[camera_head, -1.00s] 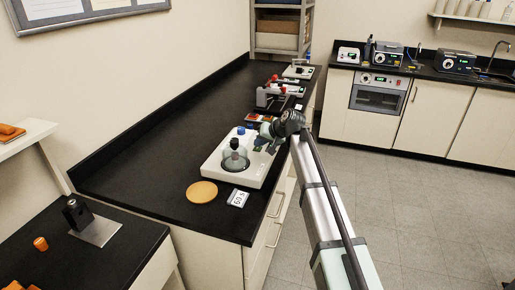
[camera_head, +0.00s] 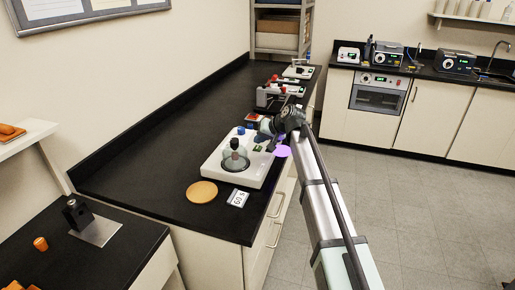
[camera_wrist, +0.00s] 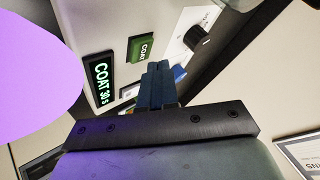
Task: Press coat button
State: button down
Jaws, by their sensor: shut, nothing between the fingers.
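The green coat button (camera_wrist: 140,47), marked COAT, is on the white coater's panel in the wrist view. In the head view my gripper (camera_head: 271,142) is over the coater's right side.
A flat purple disc (camera_head: 283,151) shows beside my gripper and fills the left of the wrist view (camera_wrist: 35,60). A black knob (camera_wrist: 195,38) is near the button.

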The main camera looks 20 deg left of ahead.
aim_at(260, 148)
jog(key=shift+r, duration=0.1)
jog(key=shift+r, duration=2.4)
